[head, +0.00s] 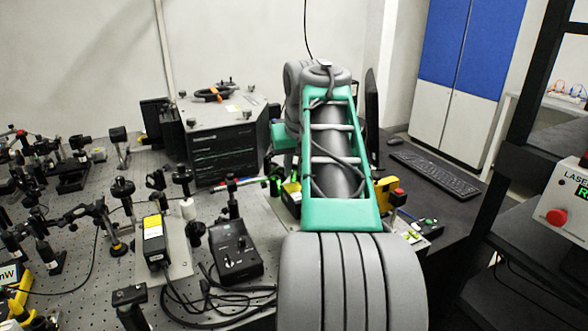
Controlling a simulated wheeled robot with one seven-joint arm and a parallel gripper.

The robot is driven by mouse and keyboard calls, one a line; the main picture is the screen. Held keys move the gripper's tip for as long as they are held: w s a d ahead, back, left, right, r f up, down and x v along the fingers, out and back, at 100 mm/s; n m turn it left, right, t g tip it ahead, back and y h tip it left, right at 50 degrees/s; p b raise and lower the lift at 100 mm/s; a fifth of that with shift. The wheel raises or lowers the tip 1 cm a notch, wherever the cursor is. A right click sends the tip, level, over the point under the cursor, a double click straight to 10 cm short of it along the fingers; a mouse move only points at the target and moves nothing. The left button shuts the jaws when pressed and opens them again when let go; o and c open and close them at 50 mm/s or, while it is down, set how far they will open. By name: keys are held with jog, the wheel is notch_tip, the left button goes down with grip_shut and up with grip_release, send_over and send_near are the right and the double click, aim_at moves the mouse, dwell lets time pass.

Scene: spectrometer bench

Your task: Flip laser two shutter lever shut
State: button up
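A black laser-like box with yellow labels (154,243) stands on a pale plate at the left of my arm. A second yellow-and-black unit (292,191) shows partly behind my forearm. I cannot tell which of them is laser two, and no shutter lever can be made out at this size. My arm reaches forward over the bench, its end beside the second unit. My gripper and its fingertips are hidden behind my own arm.
A black control box (237,251) with cables sits left of my arm. Optics mounts crowd the perforated bench (100,270). A dark instrument (222,150) stands behind. A keyboard (436,174) lies at right. A panel with a red button (557,217) is at the right edge.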

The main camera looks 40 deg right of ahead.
jog(key=shift+o, duration=1.3)
jog(key=p+v, duration=0.3)
jog(key=v, duration=0.5)
jog(key=shift+p, duration=0.3)
jog(key=shift+w+f, duration=0.1)
